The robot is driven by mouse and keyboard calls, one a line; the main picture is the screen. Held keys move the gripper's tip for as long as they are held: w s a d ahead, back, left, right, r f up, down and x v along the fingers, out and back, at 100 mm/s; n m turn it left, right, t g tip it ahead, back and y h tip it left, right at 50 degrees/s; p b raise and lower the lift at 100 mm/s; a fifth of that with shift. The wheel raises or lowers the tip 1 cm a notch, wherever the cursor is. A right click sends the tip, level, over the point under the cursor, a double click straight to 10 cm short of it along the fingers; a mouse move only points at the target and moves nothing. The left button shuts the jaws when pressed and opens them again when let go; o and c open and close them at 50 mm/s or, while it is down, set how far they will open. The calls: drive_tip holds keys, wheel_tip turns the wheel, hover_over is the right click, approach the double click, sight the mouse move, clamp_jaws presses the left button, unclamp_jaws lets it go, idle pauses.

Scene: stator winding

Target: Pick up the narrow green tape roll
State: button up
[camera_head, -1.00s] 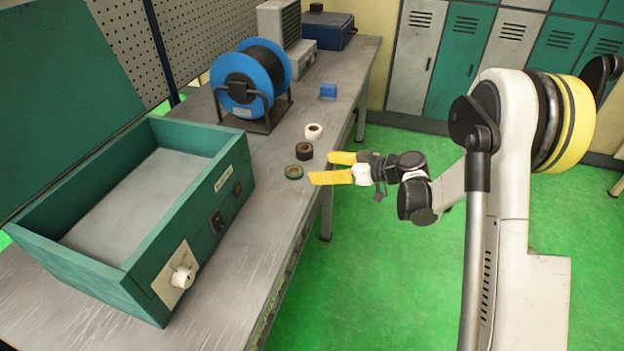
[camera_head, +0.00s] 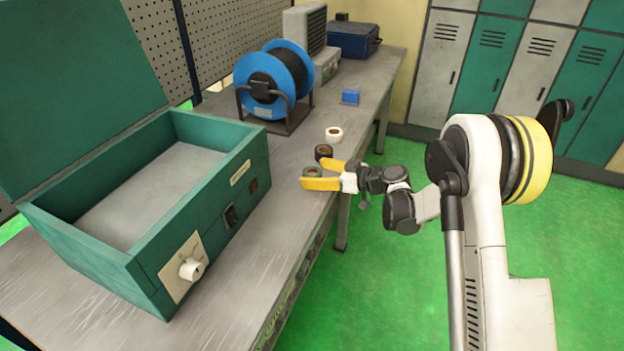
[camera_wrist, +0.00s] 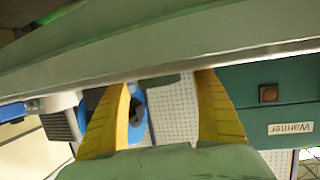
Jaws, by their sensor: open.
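The narrow green tape roll (camera_head: 313,171) lies flat near the front edge of the workbench, partly hidden by my yellow fingers in the head view. My gripper (camera_head: 312,175) is open. Its two fingertips appear on either side of the roll in the head view; I cannot tell whether they touch it or how high they are. In the wrist view the open fingers (camera_wrist: 165,105) stand apart, and I cannot make out the roll there for certain.
A dark tape roll (camera_head: 323,152) sits close behind the upper finger, with a white roll (camera_head: 334,134) beyond it. A green open box (camera_head: 205,215) stands to the left.

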drive_tip(key=shift+w+a, duration=0.1)
drive_tip(key=shift+a, duration=0.05)
drive_tip(key=c, duration=1.2)
drive_tip(key=shift+r, duration=0.15)
